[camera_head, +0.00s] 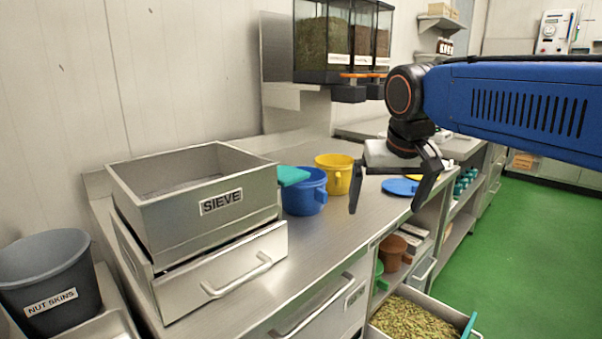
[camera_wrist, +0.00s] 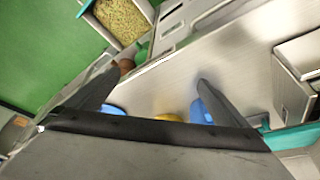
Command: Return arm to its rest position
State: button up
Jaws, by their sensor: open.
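My gripper (camera_head: 388,194) hangs from my blue arm above the steel counter, at the right of the head view. Its two dark fingers are spread apart with nothing between them. In the wrist view my gripper (camera_wrist: 155,95) also shows open, with bare counter and the edges of blue and yellow items beyond the fingers. The gripper is to the right of a blue jug (camera_head: 305,192) and a yellow jug (camera_head: 334,172), apart from both.
A steel sieve box (camera_head: 205,215) stands on the counter's left, beside a nut skins bin (camera_head: 48,285). Clear dispensers (camera_head: 343,42) hang at the back. A blue lid (camera_head: 398,187) lies near the gripper. An open drawer of green nuts (camera_head: 415,322) juts out below. Green floor is free at right.

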jog(key=s+d+f, duration=0.7)
jog(key=s+f, duration=0.2)
jog(key=s, duration=0.1)
jog(key=shift+s+d+f, duration=0.15)
jog(key=shift+s+d, duration=0.15)
jog(key=s+d+f, duration=0.1)
jog(key=s+f, duration=0.2)
jog(key=s+d+f, duration=0.1)
jog(key=s+f, duration=0.2)
jog(key=f, duration=0.1)
jog(key=s+d+f, duration=0.1)
jog(key=s+f, duration=0.2)
jog(key=f, duration=0.1)
jog(key=shift+s+d, duration=0.2)
jog(key=shift+d, duration=0.05)
jog(key=shift+c, duration=0.3)
